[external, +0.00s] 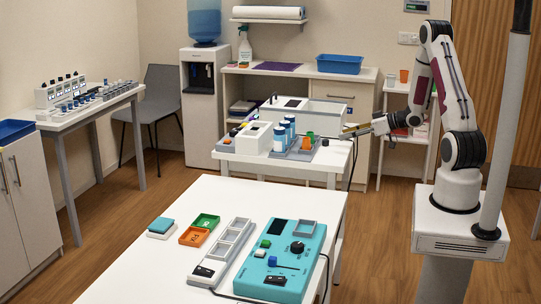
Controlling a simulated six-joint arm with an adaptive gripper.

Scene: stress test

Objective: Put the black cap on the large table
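A small black object that looks like the black cap (326,142) sits near the right edge of the smaller white table (318,168). The large table (190,210) is the white one in the foreground, with a bare stretch at its back and right. My gripper (346,132) reaches in from the right, just above and to the right of the black object, apparently apart from it. Its fingers are too small to tell whether they are open or shut.
The smaller table also holds blue-white bottles (285,130), an orange item (306,143) and a white machine (254,138). On the large table are a teal control box (262,262), a grey tray (222,250), green (206,221) and orange (194,236) trays.

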